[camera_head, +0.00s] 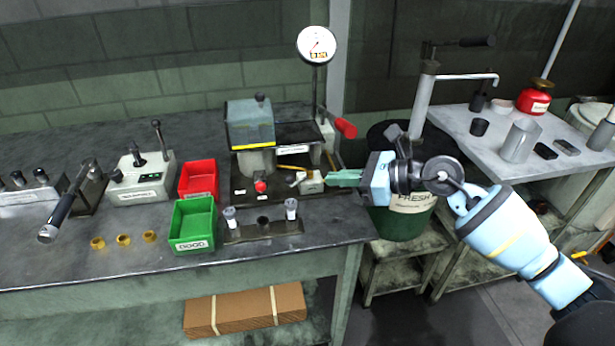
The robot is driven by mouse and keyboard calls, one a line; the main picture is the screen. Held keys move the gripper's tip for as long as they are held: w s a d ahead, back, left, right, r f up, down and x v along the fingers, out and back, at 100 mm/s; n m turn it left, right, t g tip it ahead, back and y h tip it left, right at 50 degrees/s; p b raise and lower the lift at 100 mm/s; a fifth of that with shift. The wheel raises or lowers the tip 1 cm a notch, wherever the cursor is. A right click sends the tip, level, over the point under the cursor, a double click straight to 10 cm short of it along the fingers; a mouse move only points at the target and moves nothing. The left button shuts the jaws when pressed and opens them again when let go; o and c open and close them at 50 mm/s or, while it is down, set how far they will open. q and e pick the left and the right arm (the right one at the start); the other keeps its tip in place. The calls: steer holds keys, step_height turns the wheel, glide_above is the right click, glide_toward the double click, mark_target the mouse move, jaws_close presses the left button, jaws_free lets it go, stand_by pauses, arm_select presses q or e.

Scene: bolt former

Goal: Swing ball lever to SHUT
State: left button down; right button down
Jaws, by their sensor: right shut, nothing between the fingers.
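A small red ball (260,186) sits at the front of the bolt former's dark base (240,196), below the blue-grey guard (250,125). Whether this is the ball of the task's lever, I cannot tell. A small grey block (312,186) with a pale arm on it stands at the right of the base. My right gripper (343,178) has its green fingers together, pointing left right beside the grey block. They hold nothing, and I cannot tell whether they touch the block. Any SHUT marking is too small to read. My left gripper is out of view.
A red-handled lever (346,128) and a round gauge (316,45) rise behind the base. A red bin (198,180), a green bin (193,225) and a rack (264,230) stand nearby. A green drum (402,222) stands below my right wrist.

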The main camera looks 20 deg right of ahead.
mark_target(292, 178)
steer(key=x, duration=0.7)
steer(key=shift+w+a+p, duration=0.1)
steer(key=shift+a+p, duration=0.1)
steer(key=shift+p, duration=0.1)
steer(key=shift+f, duration=0.1)
steer(key=shift+w+a, duration=0.5)
steer(key=shift+a, duration=0.2)
steer(key=shift+s, duration=0.15)
